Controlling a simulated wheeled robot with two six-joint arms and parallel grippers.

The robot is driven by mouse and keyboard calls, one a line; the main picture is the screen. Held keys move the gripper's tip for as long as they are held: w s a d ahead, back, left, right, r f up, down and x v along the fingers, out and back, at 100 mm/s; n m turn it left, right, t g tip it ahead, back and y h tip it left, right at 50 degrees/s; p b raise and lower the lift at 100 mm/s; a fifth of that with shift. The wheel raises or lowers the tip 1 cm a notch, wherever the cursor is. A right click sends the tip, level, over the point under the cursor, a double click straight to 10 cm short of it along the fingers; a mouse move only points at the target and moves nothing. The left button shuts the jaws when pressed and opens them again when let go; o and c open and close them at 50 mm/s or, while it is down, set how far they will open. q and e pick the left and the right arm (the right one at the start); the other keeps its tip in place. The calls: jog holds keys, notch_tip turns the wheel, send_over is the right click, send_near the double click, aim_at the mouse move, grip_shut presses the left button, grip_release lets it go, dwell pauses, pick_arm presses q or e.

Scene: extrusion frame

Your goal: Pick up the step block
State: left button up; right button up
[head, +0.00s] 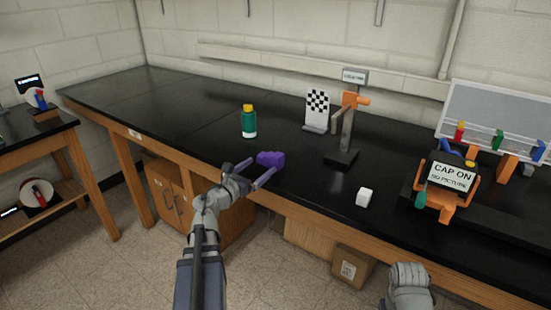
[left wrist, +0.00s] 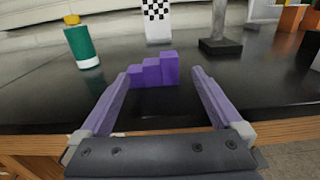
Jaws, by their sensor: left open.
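The step block is a purple staircase-shaped block (head: 270,158) on the black bench top near its front edge. In the left wrist view the step block (left wrist: 155,72) stands upright, its steps rising to the right. My left gripper (head: 257,174) is open, its two fingers pointing at the block from the front edge of the bench. In the left wrist view the block is ahead of and between the fingertips, and nothing is held. My right arm shows at the lower right, below the bench edge; its fingers cannot be made out.
A green bottle with a yellow cap (head: 249,122) stands behind the block. A checkered board (head: 317,108), a dark stand with an orange clamp (head: 342,140) and a white cube (head: 364,197) are to the right. A signed orange fixture (head: 447,185) is farther right. The bench's left is clear.

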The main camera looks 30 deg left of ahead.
pick_arm(q)
jog(key=w, duration=0.8)
jog(key=w+d, duration=0.1)
jog(key=w, duration=0.3)
jog(key=c, duration=1.4)
jog(key=shift+r, duration=0.15)
notch_tip(320, 180, up, 10)
jog(key=p, duration=1)
